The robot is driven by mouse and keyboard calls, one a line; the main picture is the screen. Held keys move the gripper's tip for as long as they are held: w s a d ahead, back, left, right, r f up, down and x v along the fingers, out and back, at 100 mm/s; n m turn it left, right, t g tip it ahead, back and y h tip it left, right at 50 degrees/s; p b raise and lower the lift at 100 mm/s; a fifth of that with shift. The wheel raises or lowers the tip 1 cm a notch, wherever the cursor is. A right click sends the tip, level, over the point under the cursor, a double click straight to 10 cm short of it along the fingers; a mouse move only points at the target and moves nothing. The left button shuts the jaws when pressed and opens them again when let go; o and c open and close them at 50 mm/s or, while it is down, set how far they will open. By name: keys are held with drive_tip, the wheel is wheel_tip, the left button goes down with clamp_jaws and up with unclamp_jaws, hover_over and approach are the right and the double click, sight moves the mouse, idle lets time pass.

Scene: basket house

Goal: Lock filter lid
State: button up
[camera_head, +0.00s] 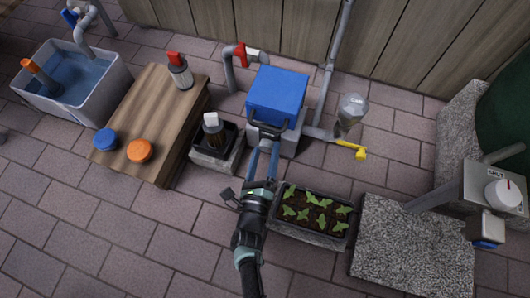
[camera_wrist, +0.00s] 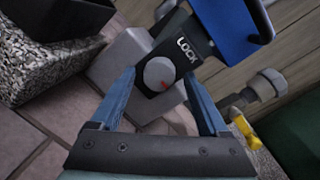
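The filter box has a blue lid (camera_head: 277,92) that looks closed. The lid's edge also shows in the wrist view (camera_wrist: 232,25). A dark panel (camera_wrist: 203,47) on the box carries the word LOCK and a round grey knob (camera_wrist: 158,73) with a small red mark on its lower right side, away from the LOCK label. My gripper (camera_head: 263,142) is in front of the box. In the wrist view my gripper (camera_wrist: 161,78) is open, its two fingers on either side of the knob. I cannot tell whether they touch it.
A planter with seedlings (camera_head: 309,239) lies right of my arm, with a stone slab (camera_head: 412,246) beyond. A small dark container on a block (camera_head: 213,160) and a wooden table (camera_head: 160,110) stand left.

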clamp_jaws()
idle(0.3)
drive_tip(key=n+p, duration=0.1)
drive_tip(key=n, duration=0.3)
drive_tip(key=shift+r+n+g, duration=0.15)
drive_tip(key=shift+n+g, duration=0.15)
drive_tip(key=n+p, duration=0.1)
drive_tip(key=n, duration=0.3)
drive_tip(key=shift+a+p, duration=0.1)
drive_tip(key=shift+p, duration=0.2)
drive_tip(key=n+h+p, duration=0.1)
drive_tip(key=n, duration=0.3)
drive_tip(key=shift+g, duration=0.4)
drive_tip(key=shift+a+n+h+p, duration=0.1)
drive_tip(key=shift+n+h+p, duration=0.25)
drive_tip(key=shift+n, duration=1.55)
